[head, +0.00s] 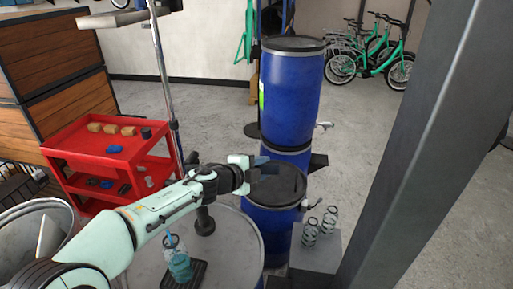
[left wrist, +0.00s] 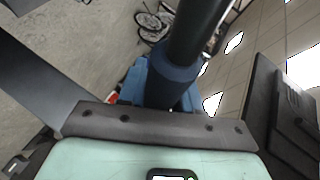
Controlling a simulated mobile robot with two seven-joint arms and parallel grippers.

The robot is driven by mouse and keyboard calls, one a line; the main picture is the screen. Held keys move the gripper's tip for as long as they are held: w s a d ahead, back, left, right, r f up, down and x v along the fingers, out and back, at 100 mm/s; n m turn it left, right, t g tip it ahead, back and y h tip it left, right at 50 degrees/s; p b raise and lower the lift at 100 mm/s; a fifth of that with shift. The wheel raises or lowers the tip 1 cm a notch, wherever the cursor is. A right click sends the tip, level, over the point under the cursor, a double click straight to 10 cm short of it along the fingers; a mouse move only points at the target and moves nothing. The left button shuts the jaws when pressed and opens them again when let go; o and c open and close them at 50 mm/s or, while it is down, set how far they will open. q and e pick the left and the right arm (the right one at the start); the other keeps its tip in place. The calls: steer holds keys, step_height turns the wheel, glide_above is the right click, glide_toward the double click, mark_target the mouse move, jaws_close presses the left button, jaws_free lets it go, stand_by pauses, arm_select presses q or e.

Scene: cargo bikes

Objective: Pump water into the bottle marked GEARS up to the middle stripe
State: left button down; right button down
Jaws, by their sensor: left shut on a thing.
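My left gripper (head: 266,167) reaches over the steel drum top (head: 225,250) and is shut on a dark round bar, which the left wrist view shows as a thick dark bar (left wrist: 197,35) with a bluish collar. It looks like the pump's handle, but its link to the pump is hidden behind my arm. The black pump foot (head: 205,222) stands on the drum top. A clear bottle (head: 179,264) with blue-teal in its lower part stands upright on a black tray (head: 196,277). Its lettering, stripes and water level cannot be read. My right gripper is out of view.
Blue barrels (head: 290,95) stand behind and right of my gripper. Two coil springs (head: 310,232) sit on a grey block (head: 316,258). A grey post (head: 415,140) blocks the right. A red cart (head: 100,150) stands left; green bikes (head: 375,55) are far back.

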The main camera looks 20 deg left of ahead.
arm_select(q)
steer(key=shift+m+g+y, duration=0.4)
steer(key=shift+m+y, duration=0.2)
steer(key=shift+m, duration=0.1)
steer(key=shift+a+f, duration=0.1)
steer(key=shift+f, duration=2.3)
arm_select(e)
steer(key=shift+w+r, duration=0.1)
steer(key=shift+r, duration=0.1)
arm_select(q)
steer(key=shift+f, duration=0.1)
steer(key=c, duration=0.9)
jaws_free()
steer(key=shift+o, duration=0.3)
steer(key=shift+s+r, duration=0.1)
steer(key=shift+r, duration=0.1)
steer(key=p+v, duration=0.2)
steer(key=v, duration=1.1)
steer(key=shift+p, duration=0.35)
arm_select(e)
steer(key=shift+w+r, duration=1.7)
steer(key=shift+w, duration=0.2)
